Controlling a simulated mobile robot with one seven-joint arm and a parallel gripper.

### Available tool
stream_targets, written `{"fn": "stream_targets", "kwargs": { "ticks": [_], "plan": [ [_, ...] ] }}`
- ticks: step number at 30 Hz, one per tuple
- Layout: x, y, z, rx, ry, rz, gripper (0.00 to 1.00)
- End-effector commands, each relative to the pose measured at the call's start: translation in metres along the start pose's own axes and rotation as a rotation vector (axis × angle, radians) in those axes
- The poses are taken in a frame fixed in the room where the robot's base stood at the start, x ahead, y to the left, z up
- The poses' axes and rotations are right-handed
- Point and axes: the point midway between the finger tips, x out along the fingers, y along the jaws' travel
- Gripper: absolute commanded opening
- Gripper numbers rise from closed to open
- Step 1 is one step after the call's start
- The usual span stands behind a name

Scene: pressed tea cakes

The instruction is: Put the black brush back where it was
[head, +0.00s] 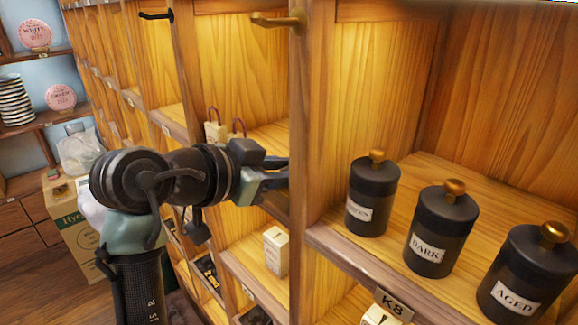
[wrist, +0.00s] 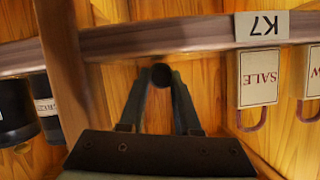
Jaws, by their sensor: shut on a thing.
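My gripper (head: 280,172) is at the front of the cabinet, by the upright post between two compartments in the head view. In the wrist view, its fingers (wrist: 161,88) are shut on a small dark round end (wrist: 161,75), which I take to be the black brush seen end-on. The rest of the brush is hidden, and its bristles cannot be made out. The held end appears just by the shelf edge labelled K7 (wrist: 262,28). A black hook (head: 157,15) and a brass hook (head: 278,20) stick out from the posts above, with nothing hanging on them.
Lidded black canisters, including DARK (head: 441,230) and AGED (head: 527,275), stand in the K8 compartment at right. A pale box (head: 275,250) stands lower down.

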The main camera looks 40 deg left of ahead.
Motion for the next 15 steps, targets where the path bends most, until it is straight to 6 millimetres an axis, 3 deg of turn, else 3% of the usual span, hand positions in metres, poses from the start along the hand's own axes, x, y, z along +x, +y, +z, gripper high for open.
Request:
{"fn": "stream_targets", "kwargs": {
  "ticks": [5,6,10,15],
  "plan": [
    [0.0017,0.0009,0.0037,0.0,0.001,0.0,0.0],
    [0.0012,0.0006,0.0027,-0.001,0.0,0.0,0.39],
    [0.0011,0.0006,0.0026,-0.001,0.0,0.001,0.61],
    [0.0011,0.0005,0.0025,-0.001,0.0,0.0,0.61]
  ]
}}
